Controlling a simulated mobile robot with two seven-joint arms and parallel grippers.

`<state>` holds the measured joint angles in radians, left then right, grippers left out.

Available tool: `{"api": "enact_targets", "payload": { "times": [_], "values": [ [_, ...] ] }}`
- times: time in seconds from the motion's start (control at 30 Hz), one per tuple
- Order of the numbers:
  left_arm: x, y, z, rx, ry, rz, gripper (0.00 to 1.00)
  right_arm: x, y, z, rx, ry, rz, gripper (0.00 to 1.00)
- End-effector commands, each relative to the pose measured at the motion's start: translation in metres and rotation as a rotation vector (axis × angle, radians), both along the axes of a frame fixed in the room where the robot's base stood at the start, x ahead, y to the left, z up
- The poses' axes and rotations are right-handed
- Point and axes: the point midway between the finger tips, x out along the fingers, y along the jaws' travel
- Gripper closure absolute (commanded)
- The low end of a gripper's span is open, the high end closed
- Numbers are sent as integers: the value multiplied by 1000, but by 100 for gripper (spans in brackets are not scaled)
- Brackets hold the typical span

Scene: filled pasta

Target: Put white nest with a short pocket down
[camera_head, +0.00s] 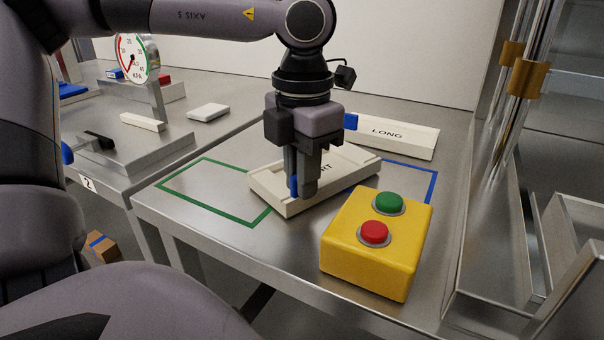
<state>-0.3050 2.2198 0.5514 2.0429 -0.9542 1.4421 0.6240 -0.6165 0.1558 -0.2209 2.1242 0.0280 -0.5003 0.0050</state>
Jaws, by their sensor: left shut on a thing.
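The white nest with the short pocket (268,190) is a flat cream tray; the letters "RT" show on it, the rest is hidden behind my gripper. My left gripper (303,188) points down and is shut on this nest near its front side. The nest is over the metal table, between a green outline (176,199) on the left and a blue outline (431,190) on the right, overlapping the green one's right part in the picture. I cannot tell whether its underside touches the table. My right gripper is not in view.
A white nest marked "LONG" (415,146) lies behind on the right. A yellow box (373,257) with a green and a red button stands at the front right, close to the held nest. Metal rails and posts bound the right side. Inside the green outline is mostly clear.

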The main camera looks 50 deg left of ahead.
Motion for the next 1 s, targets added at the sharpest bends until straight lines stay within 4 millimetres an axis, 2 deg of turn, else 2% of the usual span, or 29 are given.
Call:
{"api": "enact_targets", "payload": {
  "times": [0.1,0.13,0.2,0.57,0.67,1.0],
  "values": [
    [0,0,-3,1,-1,0,100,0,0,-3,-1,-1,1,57],
    [0,0,-2,1,0,0,75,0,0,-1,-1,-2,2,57],
    [0,0,-1,1,0,0,60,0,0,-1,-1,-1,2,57],
    [0,0,3,1,-1,0,60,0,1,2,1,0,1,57],
    [1,0,17,4,-3,1,60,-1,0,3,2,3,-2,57],
    [1,-1,90,3,-4,2,60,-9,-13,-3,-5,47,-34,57]
  ]
}}
